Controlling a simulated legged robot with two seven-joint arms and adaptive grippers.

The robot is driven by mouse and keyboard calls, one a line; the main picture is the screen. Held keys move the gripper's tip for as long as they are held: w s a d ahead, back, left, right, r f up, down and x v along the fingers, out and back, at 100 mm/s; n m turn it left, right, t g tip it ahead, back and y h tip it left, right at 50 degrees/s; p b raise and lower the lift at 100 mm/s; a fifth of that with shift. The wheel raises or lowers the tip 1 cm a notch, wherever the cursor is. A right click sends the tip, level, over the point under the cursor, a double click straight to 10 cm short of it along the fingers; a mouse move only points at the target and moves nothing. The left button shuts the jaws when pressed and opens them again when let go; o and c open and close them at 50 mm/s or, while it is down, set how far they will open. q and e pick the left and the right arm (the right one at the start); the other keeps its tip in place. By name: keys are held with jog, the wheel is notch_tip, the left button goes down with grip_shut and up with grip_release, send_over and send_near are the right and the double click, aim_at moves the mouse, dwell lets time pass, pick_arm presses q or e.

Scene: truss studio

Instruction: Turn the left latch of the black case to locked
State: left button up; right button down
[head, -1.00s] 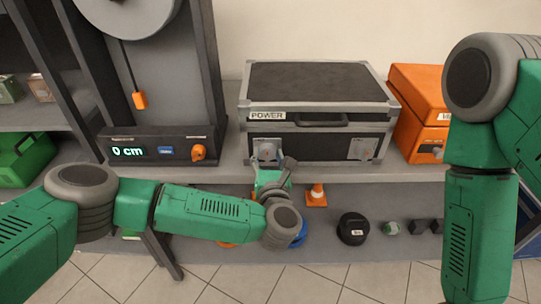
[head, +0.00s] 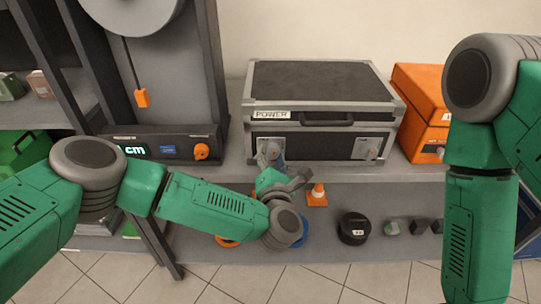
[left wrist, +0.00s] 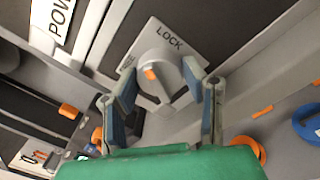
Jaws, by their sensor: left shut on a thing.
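The black case (head: 324,82) with grey metal edges and a POWER label stands closed on the bench in the head view. Its left latch (head: 271,148) is at the front left, partly hidden by my left gripper (head: 269,161). In the left wrist view the latch is a grey round knob (left wrist: 160,72) with an orange mark, on a plate reading LOCK. The mark points to the plate's lower left, away from the word LOCK. My right gripper is out of view.
The right latch (head: 367,148) is at the case's front right. An orange case (head: 420,100) stands close on the right, and a panel with an orange knob (head: 201,151) on the left.

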pick_arm(q)
jog(key=m, duration=0.6)
jog(key=shift+d+m+h+p, duration=0.1)
jog(key=shift+m+h+p, duration=0.2)
jog(key=shift+m, duration=0.1)
jog(key=m, duration=0.4)
jog(key=shift+f+m+h+p, duration=0.1)
jog(key=shift+m+h+p, duration=0.2)
jog(key=shift+m+p, duration=0.1)
jog(key=shift+s+f+m, duration=0.1)
jog(key=shift+m, duration=0.6)
jog(key=shift+f, duration=0.1)
jog(key=o, duration=1.2)
jog(key=shift+c, duration=0.2)
jog(key=shift+d, duration=0.1)
jog(key=s, duration=1.1)
jog(key=shift+s+f, duration=0.35)
jog(key=shift+f, duration=0.1)
